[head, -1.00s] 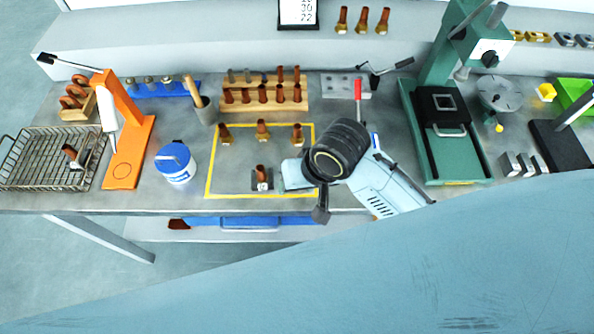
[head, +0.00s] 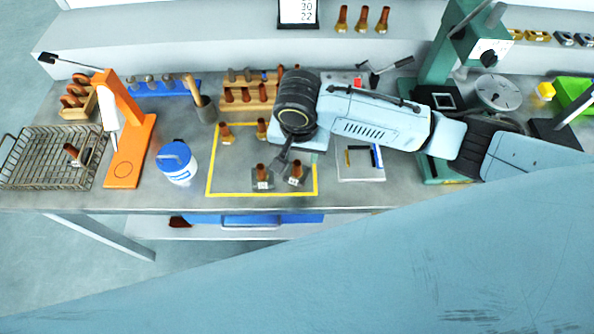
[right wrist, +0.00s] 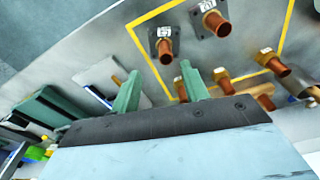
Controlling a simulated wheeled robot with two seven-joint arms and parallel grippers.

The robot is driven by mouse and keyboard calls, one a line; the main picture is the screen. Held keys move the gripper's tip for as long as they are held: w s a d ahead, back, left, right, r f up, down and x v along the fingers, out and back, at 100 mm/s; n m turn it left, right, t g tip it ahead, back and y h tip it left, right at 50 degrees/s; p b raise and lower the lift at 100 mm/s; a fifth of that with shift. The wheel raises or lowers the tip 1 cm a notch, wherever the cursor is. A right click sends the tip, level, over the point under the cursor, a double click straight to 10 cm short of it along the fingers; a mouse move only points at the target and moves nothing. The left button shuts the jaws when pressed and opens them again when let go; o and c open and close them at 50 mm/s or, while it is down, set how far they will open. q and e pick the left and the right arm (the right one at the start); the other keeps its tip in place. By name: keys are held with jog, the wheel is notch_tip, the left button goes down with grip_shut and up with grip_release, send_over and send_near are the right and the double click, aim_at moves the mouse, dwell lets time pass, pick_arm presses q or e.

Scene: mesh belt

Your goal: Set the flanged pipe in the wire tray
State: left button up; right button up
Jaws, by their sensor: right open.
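Two flanged pipes, rusty tubes on dark square plates with white tags, stand in the yellow outline: one (head: 262,180) on the left and one (head: 297,174) on the right. Both also show in the right wrist view, one (right wrist: 165,47) near the fingers and one (right wrist: 212,20) farther up. Another tagged pipe (head: 72,154) lies tilted in the wire tray (head: 22,170) at the far left. My right gripper (head: 303,143) is over the back right of the outline. In the wrist view its green fingers (right wrist: 161,72) are apart and empty. My left gripper is not in view.
Pipes with brass hex bases (head: 225,134) stand at the back of the outline. A white-and-blue tub (head: 176,163) and an orange stand (head: 130,150) are between outline and tray. A wooden rack (head: 250,108) of pipes is behind. A green press (head: 440,60) stands right.

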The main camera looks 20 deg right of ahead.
aim_at(297, 163)
jog(key=shift+w+a+f, duration=0.1)
jog(key=shift+w+f, duration=0.15)
jog(key=shift+f, duration=0.9)
jog(key=shift+w+d+f, duration=0.1)
jog(key=shift+w+f, duration=0.1)
jog(key=shift+f, duration=0.9)
jog(key=shift+w+a+f, duration=0.1)
jog(key=shift+w+f, duration=0.15)
jog(key=shift+f, duration=0.9)
jog(key=shift+c, duration=0.4)
grip_shut()
